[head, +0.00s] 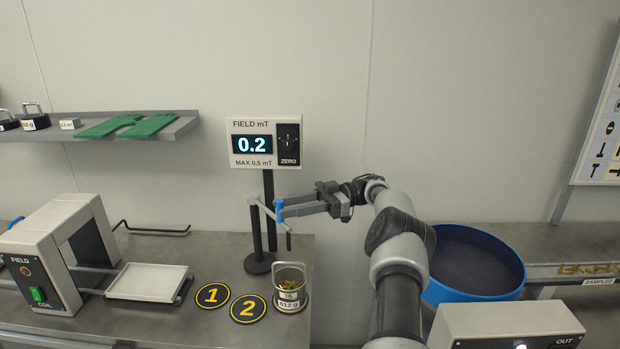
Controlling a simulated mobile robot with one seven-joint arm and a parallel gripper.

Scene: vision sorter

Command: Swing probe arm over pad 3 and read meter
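The field meter (265,143) stands on a black post; its display reads 0.2, with "MAX 0.5 mT" printed below. The grey probe arm (266,211) reaches out from a black stand, and a dark probe (289,241) hangs from its end, above and behind a metal pail (291,285). My gripper (280,208), with blue fingertips, is at the probe arm's outer part; contact and finger gap are unclear. Round pads 1 (212,296) and 2 (248,309) lie on the bench. The pail of brass-coloured pieces stands right of pad 2 on a dark base; no number 3 shows.
A coil box (60,250) with a white tray (148,282) on rails stands at the left. A shelf (100,130) holds weights and green pieces. A blue tub (470,265) and a box marked OUT (505,325) are at the right.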

